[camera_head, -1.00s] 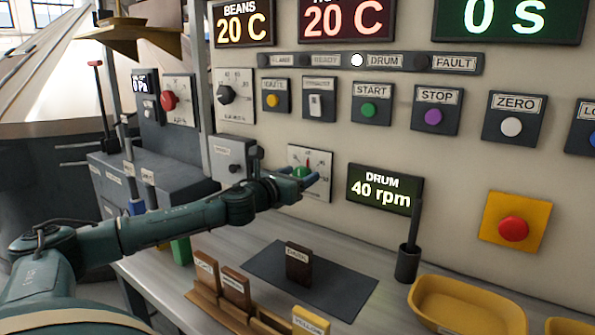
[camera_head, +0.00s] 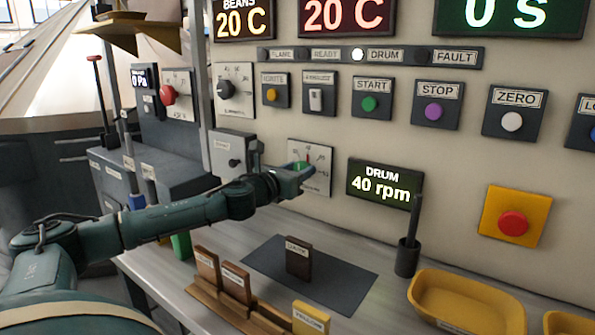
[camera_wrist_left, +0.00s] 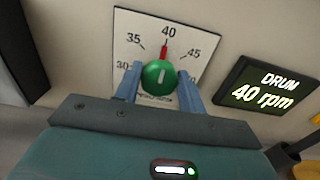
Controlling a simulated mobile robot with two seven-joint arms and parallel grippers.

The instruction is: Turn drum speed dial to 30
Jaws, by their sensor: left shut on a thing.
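The drum speed dial is a green knob (camera_wrist_left: 158,77) on a white scale plate (camera_wrist_left: 190,25). In the left wrist view its red pointer stands at 40, with 35 and 30 on the left and 45 on the right. My left gripper (camera_wrist_left: 160,80) is shut on the knob, one blue finger on each side. In the head view the gripper (camera_head: 303,172) covers much of the knob, and the plate (camera_head: 322,158) shows behind it. The drum display (camera_head: 385,183) reads 40 rpm, also in the left wrist view (camera_wrist_left: 268,88). My right gripper is not in view.
A red button on a yellow plate (camera_head: 513,222) sits right of the display. Start (camera_head: 370,103) and stop (camera_head: 433,112) buttons are above. Below, a dark mat (camera_head: 340,285) holds a brown block (camera_head: 298,260); a black holder (camera_head: 406,258) and yellow tray (camera_head: 465,305) stand right.

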